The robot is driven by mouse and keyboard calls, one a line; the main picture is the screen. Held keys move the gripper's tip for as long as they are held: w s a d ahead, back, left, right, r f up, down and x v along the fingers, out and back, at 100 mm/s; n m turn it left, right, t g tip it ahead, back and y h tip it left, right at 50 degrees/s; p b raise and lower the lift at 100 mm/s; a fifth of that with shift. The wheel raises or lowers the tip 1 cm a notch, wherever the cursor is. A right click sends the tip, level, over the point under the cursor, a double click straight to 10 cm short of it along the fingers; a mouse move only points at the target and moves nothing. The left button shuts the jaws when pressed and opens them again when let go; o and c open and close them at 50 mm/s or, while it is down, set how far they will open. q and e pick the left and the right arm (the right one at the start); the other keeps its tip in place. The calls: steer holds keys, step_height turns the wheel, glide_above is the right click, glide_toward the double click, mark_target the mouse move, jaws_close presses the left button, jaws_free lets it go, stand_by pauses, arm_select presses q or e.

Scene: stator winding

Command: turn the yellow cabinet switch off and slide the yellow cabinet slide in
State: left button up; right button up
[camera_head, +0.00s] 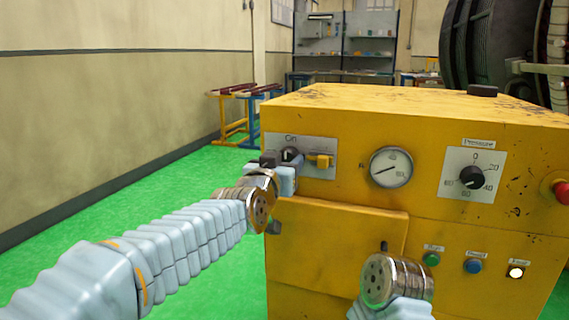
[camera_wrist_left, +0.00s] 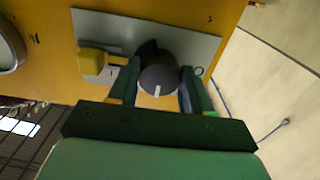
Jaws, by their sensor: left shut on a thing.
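The yellow cabinet (camera_head: 335,241) stands in front of me. On its upper left face is a grey plate with the dark round switch knob (camera_head: 291,154), which has a white mark; it also shows in the left wrist view (camera_wrist_left: 158,78). The yellow slide (camera_head: 320,160) sits on the same plate, right of the knob; in the left wrist view it is on the left (camera_wrist_left: 94,62). My left gripper (camera_head: 280,163) is shut on the knob, one finger on each side. My right gripper (camera_head: 384,247) is low before the cabinet; its fingers are mostly hidden, so its opening cannot be told.
A pressure gauge (camera_head: 391,167), a pressure dial (camera_head: 472,178), a red button (camera_head: 563,192) and several small buttons are on the cabinet face. A beige wall (camera_head: 120,100) is on the left. Green floor (camera_head: 180,188) lies between wall and cabinet.

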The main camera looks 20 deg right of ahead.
arm_select(q)
steer(key=shift+n, duration=0.3)
steer(key=shift+r+n+b, duration=0.1)
steer(key=shift+n+b, duration=0.55)
steer(key=shift+n, duration=7.95)
steer(key=o, duration=1.1)
steer(key=shift+c, duration=0.2)
steer(key=shift+s, duration=0.1)
